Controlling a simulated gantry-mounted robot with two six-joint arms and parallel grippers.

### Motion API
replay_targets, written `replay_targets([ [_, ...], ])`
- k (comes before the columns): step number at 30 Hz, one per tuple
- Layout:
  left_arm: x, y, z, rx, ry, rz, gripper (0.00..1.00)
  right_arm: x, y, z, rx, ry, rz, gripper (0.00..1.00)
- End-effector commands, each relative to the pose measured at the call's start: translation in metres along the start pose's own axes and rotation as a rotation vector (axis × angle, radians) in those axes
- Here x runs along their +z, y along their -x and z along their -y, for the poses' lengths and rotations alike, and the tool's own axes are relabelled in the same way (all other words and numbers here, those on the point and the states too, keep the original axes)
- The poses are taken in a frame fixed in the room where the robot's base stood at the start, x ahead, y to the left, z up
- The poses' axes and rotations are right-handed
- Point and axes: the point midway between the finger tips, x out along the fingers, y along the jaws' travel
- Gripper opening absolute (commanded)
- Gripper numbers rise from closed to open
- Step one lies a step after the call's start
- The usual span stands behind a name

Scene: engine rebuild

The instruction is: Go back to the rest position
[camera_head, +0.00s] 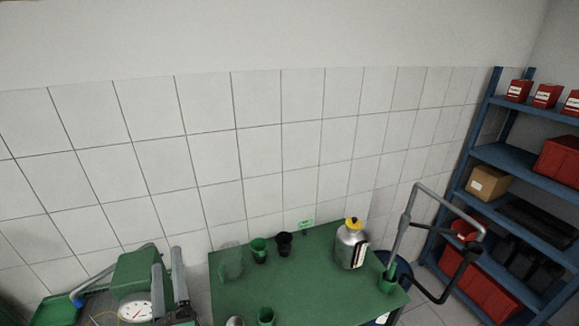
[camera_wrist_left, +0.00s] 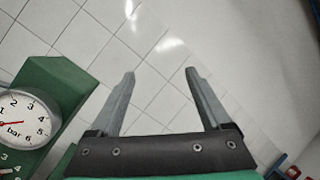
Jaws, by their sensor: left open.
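My left gripper (camera_head: 167,258) is at the lower left of the head view, its two grey fingers pointing up. It is open, with nothing between the fingers, which also show spread apart in the left wrist view (camera_wrist_left: 160,75). It is beside a green block (camera_head: 138,272) and a white dial gauge (camera_head: 135,311). The gauge is at the left edge of the wrist view (camera_wrist_left: 20,120), marked in bar. My right gripper is not in view.
A green table (camera_head: 315,290) holds a silver bottle (camera_head: 350,248) with a yellow cap, green cups (camera_head: 259,250) and a black cup (camera_head: 284,244). A bent grey pipe (camera_head: 432,195) rises at its right. Blue shelves (camera_head: 500,155) stand at right. Above the gripper is open room before the tiled wall.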

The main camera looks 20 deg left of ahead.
Motion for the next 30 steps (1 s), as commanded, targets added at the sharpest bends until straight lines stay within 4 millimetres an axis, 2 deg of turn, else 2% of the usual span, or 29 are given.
replay_targets([
  [1, 0.025, -0.022, 0.041, -0.031, 0.207, 0.03, 0.81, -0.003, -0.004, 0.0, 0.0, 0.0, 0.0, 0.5],
  [3, 0.056, -0.044, 0.091, -0.082, 0.534, 0.032, 0.81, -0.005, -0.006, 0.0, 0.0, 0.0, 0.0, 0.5],
  [5, 0.084, -0.056, 0.134, -0.138, 0.832, 0.004, 0.81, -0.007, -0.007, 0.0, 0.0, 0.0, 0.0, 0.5],
  [6, 0.103, -0.061, 0.164, -0.184, 1.036, -0.033, 0.81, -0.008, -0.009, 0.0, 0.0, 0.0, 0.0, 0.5],
  [8, 0.133, -0.062, 0.207, -0.258, 1.341, -0.12, 0.81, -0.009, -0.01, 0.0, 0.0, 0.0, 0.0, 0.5],
  [9, 0.154, -0.059, 0.236, -0.31, 1.544, -0.203, 0.81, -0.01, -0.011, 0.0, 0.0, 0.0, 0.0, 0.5],
  [10, 0.168, -0.054, 0.257, -0.346, 1.693, -0.279, 0.81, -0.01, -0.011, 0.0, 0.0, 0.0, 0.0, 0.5],
  [12, 0.195, -0.035, 0.298, -0.403, 2.01, -0.506, 0.81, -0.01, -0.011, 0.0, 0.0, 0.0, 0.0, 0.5],
  [13, 0.201, -0.025, 0.31, -0.404, 2.121, -0.612, 0.81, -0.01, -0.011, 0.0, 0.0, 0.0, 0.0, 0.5],
  [16, 0.197, 0.003, 0.334, -0.297, 2.393, -0.933, 0.81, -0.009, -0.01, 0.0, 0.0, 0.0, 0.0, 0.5],
  [18, 0.19, 0.011, 0.341, -0.199, 2.508, -1.058, 0.81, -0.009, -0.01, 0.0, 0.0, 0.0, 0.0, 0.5],
  [21, 0.187, 0.01, 0.341, -0.148, 2.577, -1.085, 0.81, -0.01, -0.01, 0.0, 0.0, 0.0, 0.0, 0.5],
  [26, 0.183, 0.012, 0.336, -0.141, 2.588, -1.087, 0.81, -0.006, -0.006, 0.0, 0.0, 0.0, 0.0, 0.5],
  [30, 0.163, 0.024, 0.313, -0.141, 2.586, -1.085, 0.81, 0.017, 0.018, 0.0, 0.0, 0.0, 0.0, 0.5],
])
